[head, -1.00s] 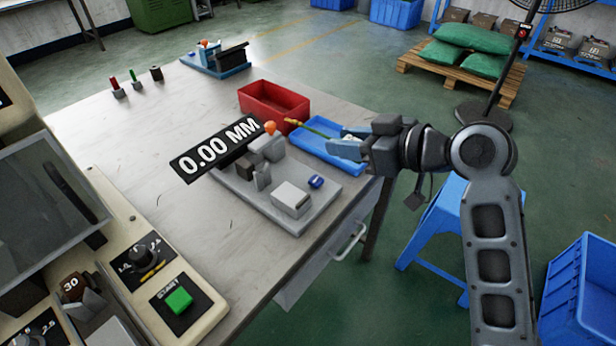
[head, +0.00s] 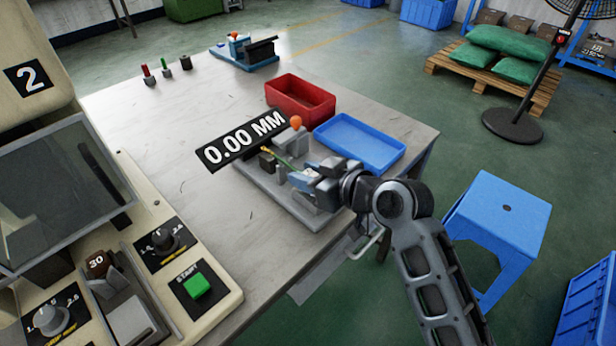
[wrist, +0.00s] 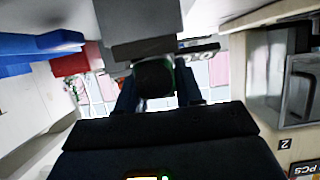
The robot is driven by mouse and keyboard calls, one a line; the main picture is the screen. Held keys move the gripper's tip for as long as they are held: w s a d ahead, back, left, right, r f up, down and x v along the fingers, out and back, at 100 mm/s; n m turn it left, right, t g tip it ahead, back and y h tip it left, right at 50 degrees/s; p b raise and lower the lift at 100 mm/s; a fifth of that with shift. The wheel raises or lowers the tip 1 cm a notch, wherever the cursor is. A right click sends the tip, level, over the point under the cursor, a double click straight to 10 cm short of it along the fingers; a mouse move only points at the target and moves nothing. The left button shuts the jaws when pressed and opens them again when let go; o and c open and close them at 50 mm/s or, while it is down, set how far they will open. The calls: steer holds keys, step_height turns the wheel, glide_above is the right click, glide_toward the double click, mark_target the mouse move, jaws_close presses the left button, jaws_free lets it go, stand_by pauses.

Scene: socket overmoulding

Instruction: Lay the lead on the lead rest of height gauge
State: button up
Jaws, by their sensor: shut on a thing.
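The height gauge has a grey base (head: 247,185) on the bench, a black display (head: 243,139) reading 0.00 MM and an orange knob (head: 296,122). The lead (head: 283,160) is thin and green with a brass-coloured tip at its far left end. My gripper (head: 303,174) is shut on the lead and holds it over the gauge base. The tip is near a dark block (head: 267,162) on the base; I cannot tell whether they touch. My gripper hides the right part of the base. In the wrist view my gripper's dark fingers (wrist: 157,92) flank a dark rounded shape.
A blue tray (head: 359,142) and a red bin (head: 300,98) stand behind the gauge. A blue fixture (head: 245,55) and several small coloured pieces are at the far side. The machine with a green start button (head: 197,285) stands at left. The bench's left middle is clear.

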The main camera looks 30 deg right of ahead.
steer(key=shift+f, duration=0.5)
steer(key=shift+f, duration=0.15)
steer(key=o, duration=1)
steer(key=shift+o, duration=0.2)
steer(key=shift+s+r, duration=0.15)
steer(key=shift+r, duration=0.05)
steer(key=v, duration=1.1)
steer(key=shift+s+r, duration=0.2)
steer(key=shift+s, duration=0.1)
steer(key=shift+d, duration=0.15)
